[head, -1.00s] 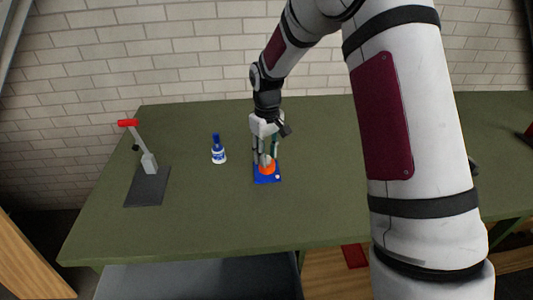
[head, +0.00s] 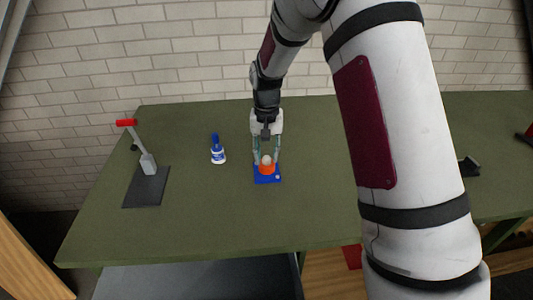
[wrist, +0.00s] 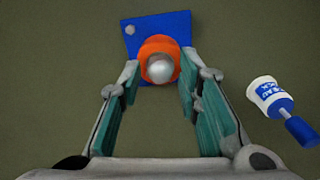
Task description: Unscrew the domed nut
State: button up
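The domed nut (wrist: 159,71) is a pale, shiny round cap on an orange round base (wrist: 152,47). The base sits on a blue plate (wrist: 135,32) on the green table. In the head view the nut (head: 266,160) shows pale above the orange base (head: 266,170). My gripper (head: 267,158) points down over it, with its fingers spread to either side. In the wrist view my gripper (wrist: 159,66) has clear gaps between both green-padded fingers and the nut. The fingertips overlap the edges of the orange base; I cannot tell whether they touch it.
Further left is a grey lever press (head: 148,165) with a red handle on a dark base. A small dark object (head: 469,166) lies at the right. Much of the green table (head: 200,220) is clear.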

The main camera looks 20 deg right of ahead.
jog(key=m, duration=0.5)
dwell(0.3)
jog(key=m, duration=0.5)
jog(key=shift+p, duration=0.4)
grip_shut()
jog(key=n, duration=0.5)
jog(key=shift+b, duration=0.3)
